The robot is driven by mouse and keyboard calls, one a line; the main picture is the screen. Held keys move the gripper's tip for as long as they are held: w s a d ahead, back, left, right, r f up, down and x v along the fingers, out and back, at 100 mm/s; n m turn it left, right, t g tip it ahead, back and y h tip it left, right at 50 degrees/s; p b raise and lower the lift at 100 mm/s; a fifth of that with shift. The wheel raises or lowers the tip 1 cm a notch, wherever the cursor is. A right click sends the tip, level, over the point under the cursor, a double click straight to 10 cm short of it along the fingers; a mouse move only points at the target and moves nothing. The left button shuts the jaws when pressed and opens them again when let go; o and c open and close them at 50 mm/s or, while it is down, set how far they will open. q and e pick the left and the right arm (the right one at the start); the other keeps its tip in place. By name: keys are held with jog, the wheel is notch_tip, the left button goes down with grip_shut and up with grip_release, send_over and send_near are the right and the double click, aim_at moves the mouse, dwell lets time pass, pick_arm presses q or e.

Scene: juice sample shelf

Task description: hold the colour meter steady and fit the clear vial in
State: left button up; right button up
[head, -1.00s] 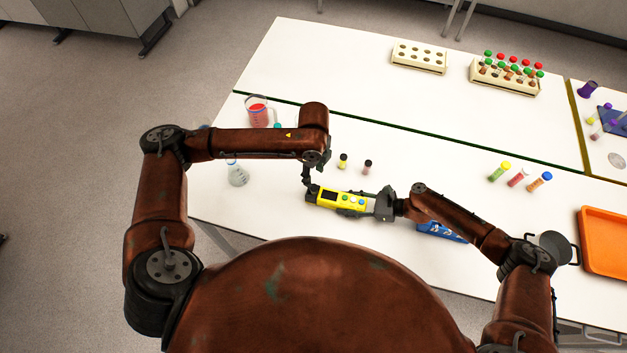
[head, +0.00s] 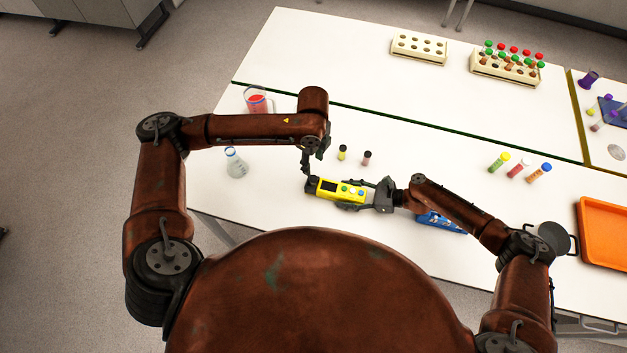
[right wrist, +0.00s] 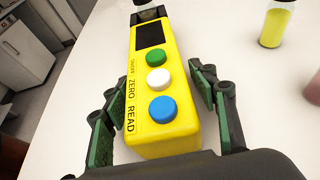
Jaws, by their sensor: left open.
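The yellow colour meter (head: 351,190) lies on the white table, with a dark screen and green, white and blue buttons. My right gripper (right wrist: 155,110) straddles its near end in the right wrist view. The fingers stand on both sides with narrow gaps, so it looks open. My left gripper (head: 306,170) is open, just above the meter's dark far end (head: 312,184). A small clear piece (right wrist: 147,4), apparently the clear vial, shows at that end in the right wrist view. It is cut off by the frame, and how deep it sits cannot be told.
A yellow-green vial (head: 342,153) and a pink vial (head: 367,158) stand behind the meter. A flask (head: 236,164) and a beaker of red liquid (head: 257,101) are at the left.

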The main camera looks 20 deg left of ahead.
jog(key=shift+o, duration=0.9)
jog(key=v, duration=1.2)
jog(key=shift+d, duration=0.1)
jog(key=shift+s+f, duration=0.1)
